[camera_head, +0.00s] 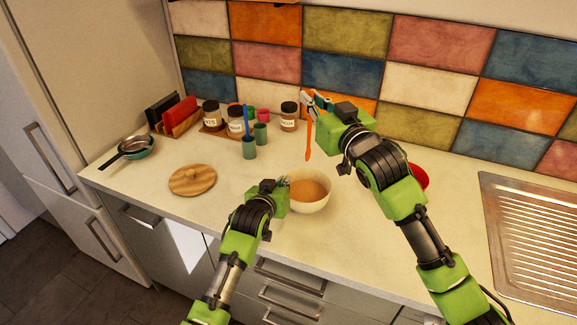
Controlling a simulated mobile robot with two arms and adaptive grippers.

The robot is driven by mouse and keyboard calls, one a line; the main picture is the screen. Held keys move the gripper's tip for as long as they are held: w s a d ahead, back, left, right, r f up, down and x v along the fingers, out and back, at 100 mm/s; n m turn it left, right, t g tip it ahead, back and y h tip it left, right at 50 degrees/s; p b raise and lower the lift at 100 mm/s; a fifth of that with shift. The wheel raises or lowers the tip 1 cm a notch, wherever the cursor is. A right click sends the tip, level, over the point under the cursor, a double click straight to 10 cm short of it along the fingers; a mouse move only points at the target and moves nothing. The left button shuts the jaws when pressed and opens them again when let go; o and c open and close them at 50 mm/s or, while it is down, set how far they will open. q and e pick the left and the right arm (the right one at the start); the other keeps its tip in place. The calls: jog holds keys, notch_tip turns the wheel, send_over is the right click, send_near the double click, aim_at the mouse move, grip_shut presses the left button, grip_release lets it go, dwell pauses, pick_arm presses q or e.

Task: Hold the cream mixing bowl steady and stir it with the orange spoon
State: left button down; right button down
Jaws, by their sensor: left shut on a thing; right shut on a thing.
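The cream mixing bowl (316,206) stands upright on the counter in the head view, with an orange-brown mixture (307,190) inside. My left gripper (286,184) is shut on the bowl's left rim; my own wrist partly hides its fingertips. The orange spoon (308,137) hangs roughly upright above and behind the bowl, apart from it. My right gripper (309,103) is shut on the upper part of the spoon.
A round wooden board (193,180) lies left of the bowl. Several jars and cups stand at the back, including a green cup (249,148). A pan (137,147) sits far left. A red bowl (419,178) is partly behind my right arm. A metal drainer (530,230) is at right.

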aim_at(309, 151)
jog(key=shift+s+f, duration=0.15)
jog(key=shift+f, duration=6.95)
jog(key=shift+s+a+f, duration=0.1)
jog(key=shift+s+a, duration=0.15)
jog(key=shift+s, duration=0.6)
jog(key=shift+d, duration=0.8)
jog(key=x, duration=0.3)
jog(key=shift+w+d, duration=0.25)
jog(key=shift+w, duration=0.15)
jog(key=shift+s+a, duration=0.15)
jog(key=shift+a, duration=0.5)
jog(key=s, duration=0.3)
jog(key=shift+d, duration=0.35)
jog(key=shift+w+d, duration=0.25)
jog(key=shift+w, duration=0.5)
